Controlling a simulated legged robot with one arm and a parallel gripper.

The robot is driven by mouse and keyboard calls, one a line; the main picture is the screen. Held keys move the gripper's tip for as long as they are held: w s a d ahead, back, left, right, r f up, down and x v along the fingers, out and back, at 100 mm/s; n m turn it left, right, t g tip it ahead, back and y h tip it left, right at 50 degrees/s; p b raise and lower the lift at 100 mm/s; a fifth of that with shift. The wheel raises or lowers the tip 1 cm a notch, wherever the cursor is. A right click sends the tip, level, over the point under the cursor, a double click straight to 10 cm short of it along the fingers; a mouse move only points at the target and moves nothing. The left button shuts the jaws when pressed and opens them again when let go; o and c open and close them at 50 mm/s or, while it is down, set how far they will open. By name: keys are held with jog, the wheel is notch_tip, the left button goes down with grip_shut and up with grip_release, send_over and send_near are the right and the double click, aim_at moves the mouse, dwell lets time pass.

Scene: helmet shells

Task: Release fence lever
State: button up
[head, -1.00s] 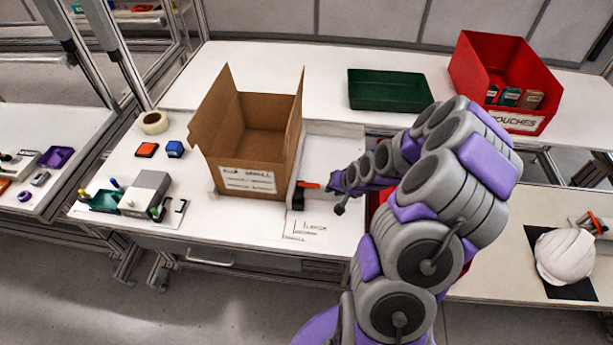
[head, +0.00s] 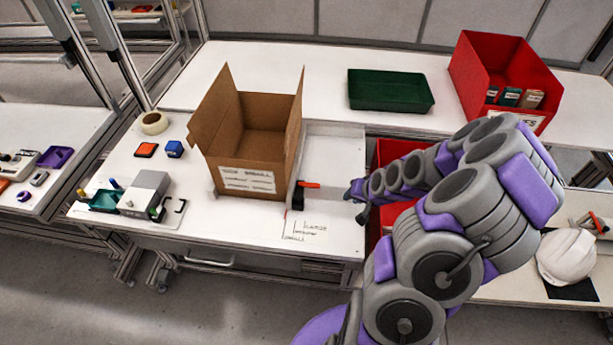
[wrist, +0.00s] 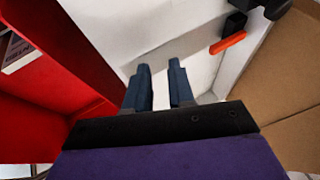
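The fence lever (head: 309,185) is an orange handle on a black block, beside the right side of the cardboard box (head: 247,180) on the white bench. In the wrist view the orange lever (wrist: 228,42) lies at the upper right, apart from the fingers. My gripper (head: 352,193) is to the right of the lever, clear of it, near the bench's right edge. In the wrist view my gripper (wrist: 159,68) shows two dark fingers with an empty gap between them. The fence strip (head: 294,180) stands along the box's right side.
A red bin (head: 385,153) sits below and behind my arm. A green tray (head: 390,105) and a red pouches bin (head: 490,62) stand at the back. A white helmet shell (head: 568,255) is at right. The bench front near the printed size marks (head: 305,228) is clear.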

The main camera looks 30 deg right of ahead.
jog(key=shift+s+d, duration=0.5)
jog(key=shift+s, duration=0.25)
jog(key=shift+s+d, duration=0.45)
jog(key=shift+s, duration=0.3)
jog(key=p+v, duration=0.3)
jog(key=v, duration=1.4)
jog(key=shift+r, duration=0.15)
